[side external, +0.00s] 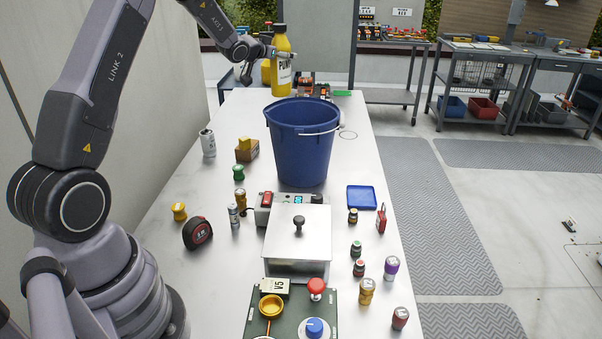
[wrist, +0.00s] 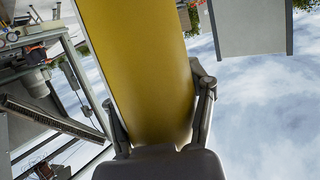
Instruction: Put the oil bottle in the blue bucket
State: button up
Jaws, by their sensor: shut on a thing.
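The oil bottle (side external: 282,78) is yellow with a black cap and a dark-lettered label. It stands upright behind the blue bucket, near the far end of the table. My gripper (side external: 268,52) reaches it from the left and is shut on its upper part. In the wrist view the yellow bottle (wrist: 150,60) fills the middle, with a gripper finger on each side. I cannot tell whether its base touches the table. The blue bucket (side external: 302,150) stands upright on the table, open at the top, its pale handle lowered to the right. The inside bottom is hidden.
Another yellow object (side external: 266,74) is partly hidden behind the bottle. Small tools (side external: 312,90) lie behind the bucket. A silver can (side external: 208,143), a lidded metal box (side external: 298,245) and several small cans and spools stand nearer.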

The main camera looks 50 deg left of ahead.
notch_tip(320, 180, down, 15)
jog(key=shift+f, duration=0.1)
dwell(0.3)
jog(key=shift+f, duration=0.35)
